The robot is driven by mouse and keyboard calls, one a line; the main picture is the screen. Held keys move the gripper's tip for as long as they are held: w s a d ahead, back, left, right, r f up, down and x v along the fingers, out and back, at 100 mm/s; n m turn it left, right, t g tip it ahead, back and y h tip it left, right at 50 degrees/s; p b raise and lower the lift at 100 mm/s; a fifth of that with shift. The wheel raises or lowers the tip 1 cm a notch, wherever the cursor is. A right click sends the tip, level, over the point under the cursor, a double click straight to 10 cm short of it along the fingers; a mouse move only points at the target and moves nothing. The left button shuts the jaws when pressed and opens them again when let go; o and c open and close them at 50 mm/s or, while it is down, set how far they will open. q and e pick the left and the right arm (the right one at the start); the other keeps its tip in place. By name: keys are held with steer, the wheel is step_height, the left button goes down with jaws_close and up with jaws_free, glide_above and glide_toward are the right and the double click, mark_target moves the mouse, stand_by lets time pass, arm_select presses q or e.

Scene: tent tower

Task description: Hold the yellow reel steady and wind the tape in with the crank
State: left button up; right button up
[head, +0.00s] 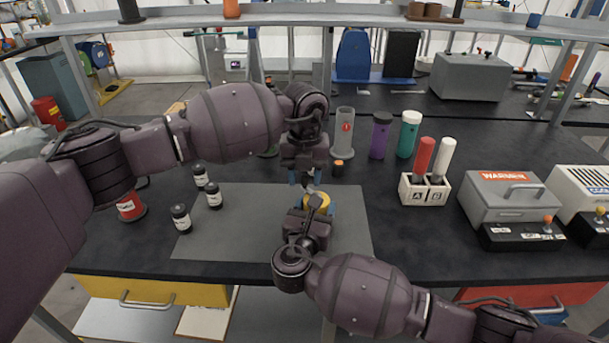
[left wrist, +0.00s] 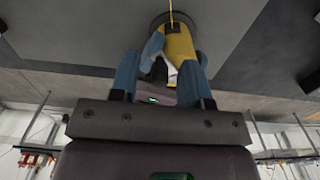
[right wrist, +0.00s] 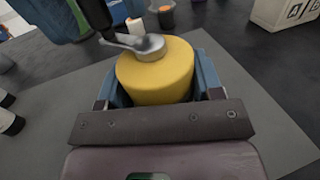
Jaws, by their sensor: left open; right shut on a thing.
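The yellow reel (head: 318,200) sits over the grey mat in the head view. In the right wrist view the reel (right wrist: 155,75) is round, with a silver hub and crank arm (right wrist: 130,41) on top and a dark crank handle (right wrist: 96,14). My right gripper (right wrist: 155,85) is shut on the reel, its blue fingers along both sides. My left gripper (head: 306,184) is open just beyond the reel, by the handle. In the left wrist view the reel (left wrist: 181,46) shows beyond its blue fingers (left wrist: 158,75). The fingers partly hide the crank.
Dark bottles (head: 181,218) stand on and beside the mat (head: 352,240) at the left. A grey cylinder (head: 343,133), purple and teal tubes, and a white A/B holder (head: 425,190) stand behind and right. A grey warning box (head: 513,198) is farther right.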

arm_select(q)
steer(key=shift+f, duration=0.1)
jaws_close()
steer(key=shift+w, duration=0.1)
stand_by(0.3)
